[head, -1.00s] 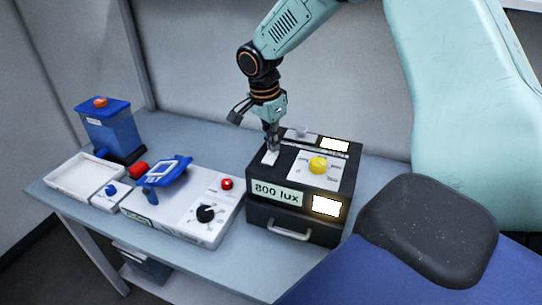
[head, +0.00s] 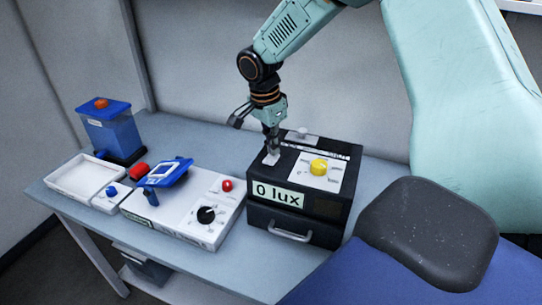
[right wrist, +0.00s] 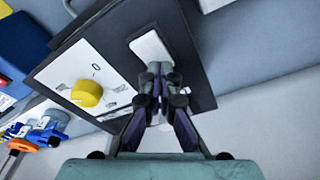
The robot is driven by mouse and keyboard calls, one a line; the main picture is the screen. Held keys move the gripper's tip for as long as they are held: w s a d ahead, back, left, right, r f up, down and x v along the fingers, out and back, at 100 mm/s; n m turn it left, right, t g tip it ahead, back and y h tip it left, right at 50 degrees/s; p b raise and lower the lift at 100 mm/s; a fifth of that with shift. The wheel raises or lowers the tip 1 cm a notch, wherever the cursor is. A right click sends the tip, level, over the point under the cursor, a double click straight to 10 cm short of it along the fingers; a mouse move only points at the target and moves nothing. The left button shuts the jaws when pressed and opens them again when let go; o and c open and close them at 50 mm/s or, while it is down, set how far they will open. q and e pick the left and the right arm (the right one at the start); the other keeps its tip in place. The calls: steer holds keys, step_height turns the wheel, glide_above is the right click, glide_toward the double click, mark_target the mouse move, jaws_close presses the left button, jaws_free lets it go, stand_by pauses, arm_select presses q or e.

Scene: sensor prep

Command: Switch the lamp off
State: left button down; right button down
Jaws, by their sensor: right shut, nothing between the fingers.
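The lamp box (head: 262,213) is a black unit with a drawer, standing on the bench; its front label (head: 278,194) reads "0 lux" and its windows are dark. A yellow knob (head: 318,167) sits on a white dial plate on its top, and it also shows in the right wrist view (right wrist: 87,93). A white rocker switch (head: 270,159) is at the top's left side; it also shows in the right wrist view (right wrist: 148,46). My right gripper (head: 273,152) is shut and empty, its fingertips at the switch; contact is hard to tell. My left gripper is out of view.
Left of the box is a white device (head: 168,228) with a black dial and red button. A blue handheld meter (head: 163,173), a white tray (head: 68,190) and a blue container (head: 108,132) stand further left. A dark padded block (head: 430,230) is at front right.

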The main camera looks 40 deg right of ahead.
step_height(320, 180, up, 7)
steer(key=p, duration=0.5)
steer(key=shift+f+p, duration=0.15)
steer(key=shift+p, duration=0.15)
steer(key=shift+d+f, duration=0.1)
stand_by(0.4)
